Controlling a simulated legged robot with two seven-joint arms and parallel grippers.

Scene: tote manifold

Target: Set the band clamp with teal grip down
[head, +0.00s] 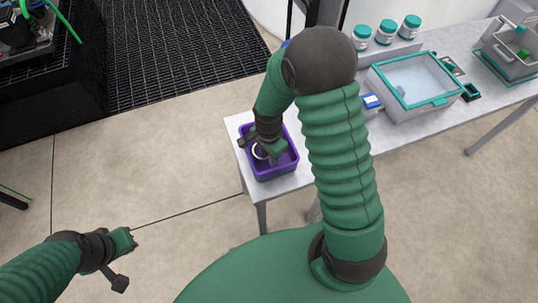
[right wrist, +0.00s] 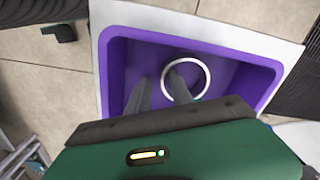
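My right gripper (right wrist: 160,90) reaches down into the tote. Its two fingers stand apart, one across the ring's opening and one just left of the ring. I cannot tell whether they touch it. My left gripper (head: 121,262) hangs over the floor at lower left, far from the tote; its fingers are unclear.
The tote stands at the near left corner of a grey table (head: 398,130). To the right are a teal-rimmed clear box (head: 418,80), a small blue-and-white item (head: 372,102) and a grey bin (head: 513,57). Teal-lidded jars (head: 386,32) stand behind.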

